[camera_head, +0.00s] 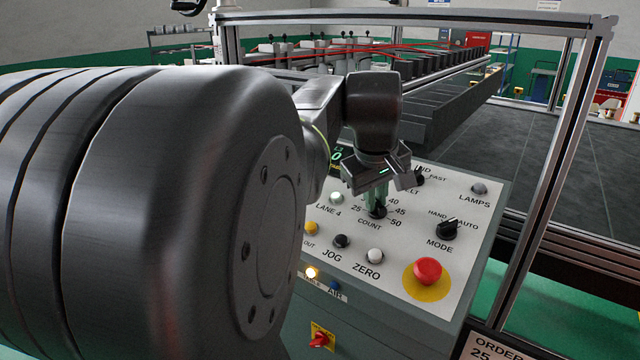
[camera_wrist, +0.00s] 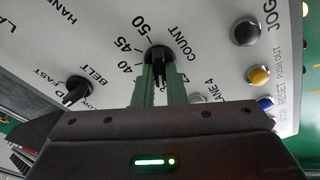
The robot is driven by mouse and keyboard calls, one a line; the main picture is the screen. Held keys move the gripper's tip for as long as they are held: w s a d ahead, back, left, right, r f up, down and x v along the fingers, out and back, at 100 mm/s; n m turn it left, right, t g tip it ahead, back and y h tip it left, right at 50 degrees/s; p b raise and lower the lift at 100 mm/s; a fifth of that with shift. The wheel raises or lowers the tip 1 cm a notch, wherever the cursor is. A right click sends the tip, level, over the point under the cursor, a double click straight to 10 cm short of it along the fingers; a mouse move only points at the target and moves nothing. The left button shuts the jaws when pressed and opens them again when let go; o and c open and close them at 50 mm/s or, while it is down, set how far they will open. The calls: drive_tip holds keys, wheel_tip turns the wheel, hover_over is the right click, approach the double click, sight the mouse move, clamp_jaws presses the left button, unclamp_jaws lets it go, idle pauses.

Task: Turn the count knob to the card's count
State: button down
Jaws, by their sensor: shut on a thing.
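The black count knob (camera_head: 378,211) sits on the white sloped panel, with 25, 40, 45 and 50 readable around it. It also shows in the wrist view (camera_wrist: 158,53). My gripper (camera_head: 375,197) reaches down onto the knob from above. Its two green fingers are shut on the knob, one on each side, in the wrist view (camera_wrist: 158,78). The fingers hide part of the dial, and I cannot tell which number the knob points to. The order card (camera_head: 492,348) at the bottom edge reads "ORDER" and "25"; the rest is cut off.
The panel also bears the mode knob (camera_head: 447,229), the belt knob (camera_wrist: 77,92), a red mushroom button (camera_head: 428,271), a white zero button (camera_head: 375,256) and a black jog button (camera_head: 342,241). A metal frame post (camera_head: 550,170) stands at the right. My arm covers the left.

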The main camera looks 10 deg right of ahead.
drive_tip(key=c, duration=1.5)
unclamp_jaws()
drive_tip(key=shift+r, duration=0.1)
drive_tip(key=b+v, duration=0.1)
drive_tip(key=v, duration=1.2)
drive_tip(key=shift+s+a+r, duration=0.1)
drive_tip(key=shift+a+r, duration=0.05)
drive_tip(key=shift+r, duration=0.15)
drive_tip(key=shift+f, duration=0.1)
drive_tip(key=p+x, duration=0.1)
drive_tip(key=x, duration=1.2)
drive_tip(key=shift+f, duration=0.3)
